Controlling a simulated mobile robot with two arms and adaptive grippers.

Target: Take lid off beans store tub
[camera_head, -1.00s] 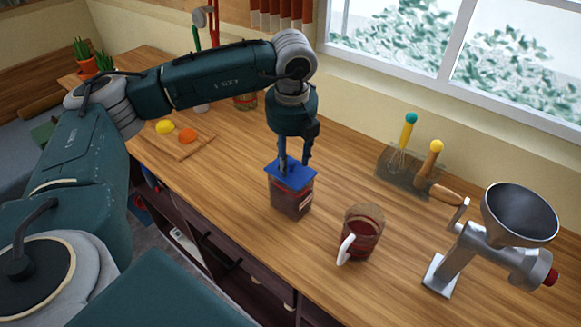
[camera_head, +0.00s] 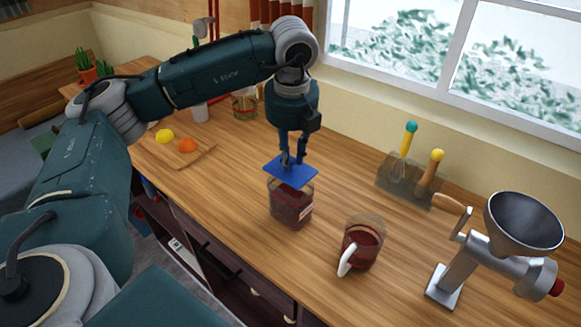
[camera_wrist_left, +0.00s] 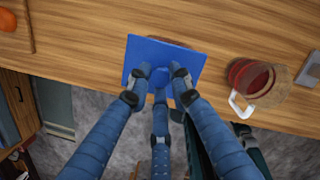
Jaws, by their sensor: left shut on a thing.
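The beans store tub (camera_head: 291,205) is a clear square container with dark red-brown contents, standing on the wooden counter. Its flat blue lid (camera_head: 303,174) is raised a little above the tub's rim and tilted slightly in the head view. My left gripper (camera_head: 291,160) points down from above and is shut on the lid's middle. In the left wrist view the blue lid (camera_wrist_left: 190,54) covers nearly all of the tub, and the fingers close around a small blue knob (camera_wrist_left: 159,76) on it.
A glass mug (camera_head: 362,245) with red contents stands right of the tub. A metal grinder (camera_head: 460,265) is further right. A utensil holder (camera_head: 402,185) is by the wall. Counter behind the tub is clear.

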